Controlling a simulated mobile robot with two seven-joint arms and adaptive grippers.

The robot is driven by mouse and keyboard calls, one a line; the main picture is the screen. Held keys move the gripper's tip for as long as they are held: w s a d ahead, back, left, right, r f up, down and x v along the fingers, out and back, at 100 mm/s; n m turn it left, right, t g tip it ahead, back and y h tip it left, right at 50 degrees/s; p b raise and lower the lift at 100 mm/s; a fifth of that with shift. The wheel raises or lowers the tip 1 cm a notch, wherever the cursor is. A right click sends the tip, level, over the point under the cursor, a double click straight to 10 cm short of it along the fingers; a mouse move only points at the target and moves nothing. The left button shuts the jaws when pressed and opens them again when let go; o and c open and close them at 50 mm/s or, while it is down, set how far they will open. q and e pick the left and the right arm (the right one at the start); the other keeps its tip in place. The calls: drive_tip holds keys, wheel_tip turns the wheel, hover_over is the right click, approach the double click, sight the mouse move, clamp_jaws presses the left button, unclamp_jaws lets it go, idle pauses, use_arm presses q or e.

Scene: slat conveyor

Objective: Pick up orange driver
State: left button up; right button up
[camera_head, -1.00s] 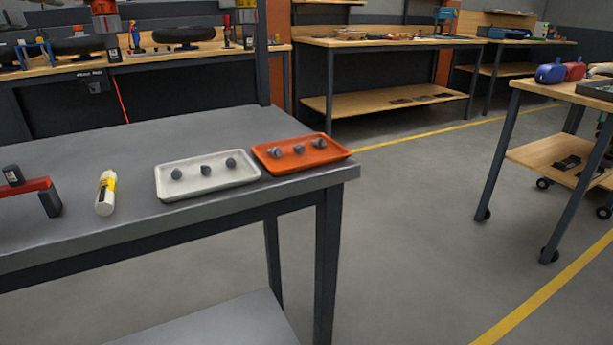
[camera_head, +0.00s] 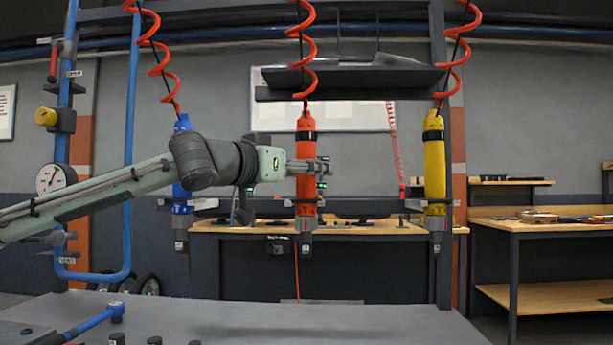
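The orange driver (camera_head: 306,190) hangs upright from a red coiled hose in the middle of the view. My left gripper (camera_head: 322,167) reaches in from the left at the driver's mid-height. My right gripper is out of view.
A blue driver (camera_head: 182,210) hangs left, partly behind my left arm. A yellow driver (camera_head: 434,165) hangs right. A dark shelf (camera_head: 350,82) sits above. Below, a grey bench (camera_head: 300,318) carries a blue-handled tool (camera_head: 92,322) and small dark parts at front left.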

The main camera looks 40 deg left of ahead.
use_arm(q)
drive_tip(key=shift+c, duration=0.6)
clamp_jaws()
drive_tip(key=shift+r, duration=0.1)
drive_tip(key=shift+r, duration=0.1)
